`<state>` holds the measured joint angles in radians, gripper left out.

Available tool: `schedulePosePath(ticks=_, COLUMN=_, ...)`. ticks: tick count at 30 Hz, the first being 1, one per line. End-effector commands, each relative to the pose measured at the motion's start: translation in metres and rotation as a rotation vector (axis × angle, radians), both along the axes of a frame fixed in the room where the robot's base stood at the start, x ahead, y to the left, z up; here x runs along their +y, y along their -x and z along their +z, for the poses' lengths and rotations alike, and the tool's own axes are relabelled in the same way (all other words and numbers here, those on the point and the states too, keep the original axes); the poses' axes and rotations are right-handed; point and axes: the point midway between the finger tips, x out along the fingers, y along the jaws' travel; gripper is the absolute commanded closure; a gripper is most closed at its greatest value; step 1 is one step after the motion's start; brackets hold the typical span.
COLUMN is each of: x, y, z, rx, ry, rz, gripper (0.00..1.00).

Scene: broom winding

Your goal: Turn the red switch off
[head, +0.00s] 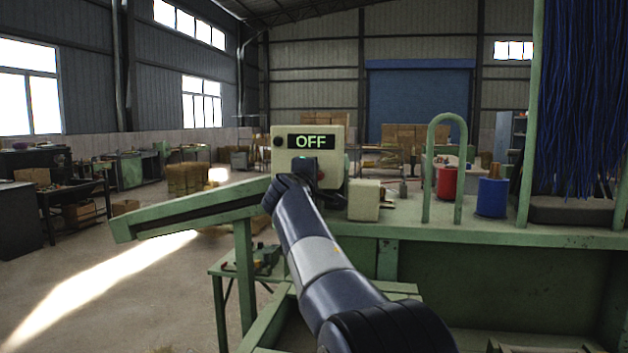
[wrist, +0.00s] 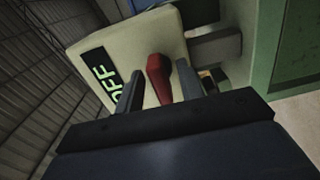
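The cream control box (head: 335,150) stands at the left end of the green machine's bench, and its display (head: 310,142) reads OFF in green letters. In the wrist view the box (wrist: 125,45) is tilted, with the display (wrist: 101,80) at its left. The red switch (wrist: 159,77) sticks out from the box face between the two fingers of my gripper (wrist: 158,88). The fingers are apart, one on each side of the switch, and I see no clear contact. In the head view my arm and gripper (head: 308,166) cover most of the lower box face, with a bit of red (head: 321,175) showing beside them.
A cream block (head: 364,200) sits on the bench right of the box. A green hoop (head: 447,165), a red spool (head: 447,182), a blue spool (head: 491,197) and hanging blue bristles (head: 585,90) stand farther right. A green chute (head: 190,205) slopes off to the left.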

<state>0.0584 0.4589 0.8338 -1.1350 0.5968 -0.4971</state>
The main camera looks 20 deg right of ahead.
Motion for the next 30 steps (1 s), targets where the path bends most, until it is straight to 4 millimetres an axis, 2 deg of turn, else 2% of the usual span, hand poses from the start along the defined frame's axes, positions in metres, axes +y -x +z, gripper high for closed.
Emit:
schedulePosePath(ticks=9, x=0.034, y=0.05, z=-0.002, rx=-0.002, ry=-0.001, rz=0.003, gripper=0.64)
schedulePosePath(ticks=15, x=0.049, y=0.072, z=-0.002, rx=-0.001, ry=-0.001, rz=0.001, gripper=0.64)
schedulePosePath(ticks=21, x=0.054, y=0.08, z=-0.001, rx=0.001, ry=-0.001, rz=0.0, gripper=0.64)
schedulePosePath(ticks=30, x=0.053, y=0.079, z=-0.001, rx=0.001, ry=-0.001, rz=-0.001, gripper=0.64)
